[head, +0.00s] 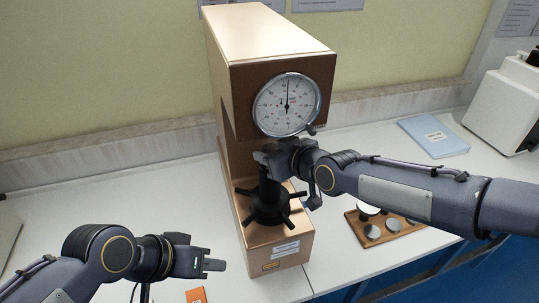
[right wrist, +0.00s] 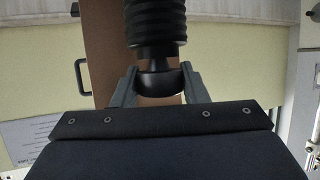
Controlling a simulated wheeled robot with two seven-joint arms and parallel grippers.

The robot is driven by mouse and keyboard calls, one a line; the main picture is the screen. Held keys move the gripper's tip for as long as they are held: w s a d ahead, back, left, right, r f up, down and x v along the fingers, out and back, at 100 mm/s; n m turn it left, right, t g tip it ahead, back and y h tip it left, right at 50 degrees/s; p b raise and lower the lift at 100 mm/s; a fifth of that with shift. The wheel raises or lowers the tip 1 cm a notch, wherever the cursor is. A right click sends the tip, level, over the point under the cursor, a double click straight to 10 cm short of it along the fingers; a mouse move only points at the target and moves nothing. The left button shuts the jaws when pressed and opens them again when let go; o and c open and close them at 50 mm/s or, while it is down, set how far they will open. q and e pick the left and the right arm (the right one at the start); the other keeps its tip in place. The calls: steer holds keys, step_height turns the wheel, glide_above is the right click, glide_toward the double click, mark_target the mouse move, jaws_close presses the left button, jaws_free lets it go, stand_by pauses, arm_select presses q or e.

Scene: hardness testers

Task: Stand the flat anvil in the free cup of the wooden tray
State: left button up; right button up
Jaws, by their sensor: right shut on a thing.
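My right gripper (head: 266,158) reaches in to the tester below its dial. In the right wrist view its fingers (right wrist: 158,82) are shut on the flat anvil (right wrist: 160,82), a dark rounded piece at the end of the black bellows (right wrist: 156,28). Whether the anvil is seated or just clear of the spindle cannot be told. The wooden tray (head: 409,228) lies on the table at the right, with round grey and pale pieces on it. My right arm hides part of it, and the free cup is not clearly seen. My left gripper (head: 212,265) is low at the left, away from everything; its jaw gap is unclear.
The tan hardness tester (head: 232,130) with its dial (head: 287,104) and black handwheel (head: 268,203) fills the middle. A blue booklet (head: 433,136) lies at the back right, beside a white machine (head: 505,105). An orange item (head: 196,295) is at the front edge. Table left of the tester is clear.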

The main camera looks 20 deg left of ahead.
steer(key=shift+r, duration=0.2)
steer(key=s+d+b, duration=0.2)
steer(key=s+d, duration=0.2)
steer(key=d, duration=0.2)
steer(key=shift+s+d, duration=0.2)
steer(key=shift+s, duration=0.15)
